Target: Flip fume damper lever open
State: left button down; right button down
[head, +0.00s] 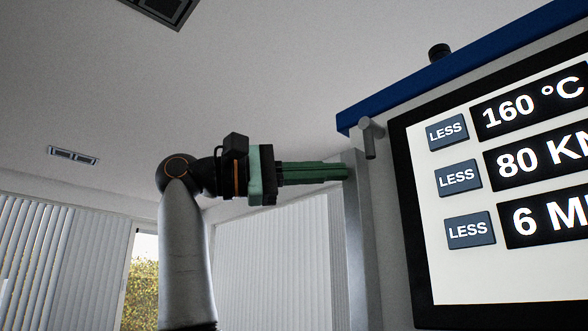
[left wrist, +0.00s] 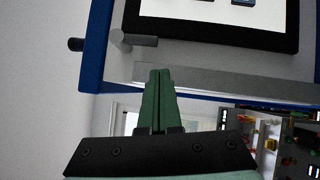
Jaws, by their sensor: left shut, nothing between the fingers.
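The grey lever (head: 370,140) sits at the upper left of the press front, beside the display and just below the blue top frame. In the head view its short round handle hangs down from its pivot. In the left wrist view the lever (left wrist: 138,40) shows beyond my fingertips, a little to their left. My left gripper (head: 346,172) is shut and empty, with its green fingers pointing right. Its tips are just below and left of the lever handle, seemingly apart from it. They also show in the left wrist view (left wrist: 160,73). My right gripper is not in view.
The press display (head: 455,268) has a black bezel right of the lever. A grey upright post (head: 362,235) stands by my fingertips. The blue frame (head: 440,62) carries a black knob (head: 439,53). Shelves with coloured items (left wrist: 285,145) show low right in the wrist view.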

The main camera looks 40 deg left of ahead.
pick_arm(q)
jog(key=d, duration=0.2)
jog(key=shift+d+r, duration=0.25)
jog(key=shift+d, duration=0.15)
jog(key=shift+d+f+n+t+b, duration=0.2)
jog(key=shift+n+t+b, duration=0.35)
jog(key=shift+n, duration=0.25)
